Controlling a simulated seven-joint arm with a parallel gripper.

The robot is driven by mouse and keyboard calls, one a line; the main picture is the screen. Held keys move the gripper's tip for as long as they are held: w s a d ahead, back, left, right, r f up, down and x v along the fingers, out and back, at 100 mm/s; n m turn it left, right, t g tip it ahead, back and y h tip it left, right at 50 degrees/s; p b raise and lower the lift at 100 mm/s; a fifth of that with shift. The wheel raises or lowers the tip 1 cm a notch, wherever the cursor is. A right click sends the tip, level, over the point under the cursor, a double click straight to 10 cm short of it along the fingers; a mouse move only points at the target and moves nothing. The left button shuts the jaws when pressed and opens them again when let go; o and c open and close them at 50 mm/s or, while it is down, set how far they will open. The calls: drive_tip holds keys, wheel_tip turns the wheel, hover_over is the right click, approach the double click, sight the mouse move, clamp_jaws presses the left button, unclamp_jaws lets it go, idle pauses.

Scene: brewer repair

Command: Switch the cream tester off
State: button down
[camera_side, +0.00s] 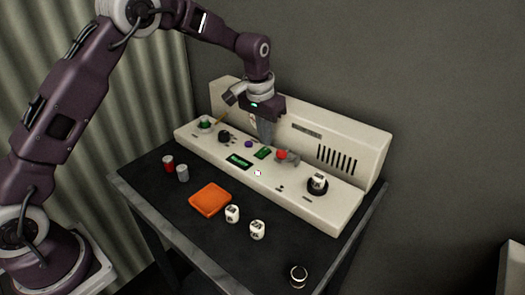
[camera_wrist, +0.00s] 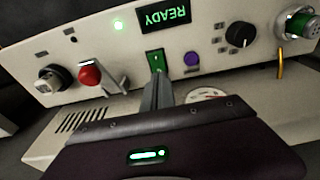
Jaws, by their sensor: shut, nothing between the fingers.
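The cream tester (camera_side: 335,205) is a long, low console with a raised back panel, standing on a dark table. Its green rocker switch (camera_side: 263,153) is on the sloping top and also shows in the wrist view (camera_wrist: 155,61), lit green. Its display (camera_side: 238,161) is lit green and reads READY, upside down in the wrist view (camera_wrist: 165,17). My gripper (camera_side: 266,143) points down, shut and empty, with its fingertips right at the switch; the wrist view (camera_wrist: 157,80) shows them over its near end. I cannot tell whether they touch it.
A red knob (camera_side: 282,155) with a grey lever, a purple button (camera_side: 248,144) and a black dial (camera_side: 224,136) flank the switch. An orange tray (camera_side: 210,199), two white cylinders (camera_side: 232,213), a red can (camera_side: 168,163) and a grey can (camera_side: 183,173) stand in front.

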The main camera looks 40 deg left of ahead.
sight(265, 149)
drive_tip(key=shift+f, duration=0.9)
drive_tip(key=shift+r, duration=3.55)
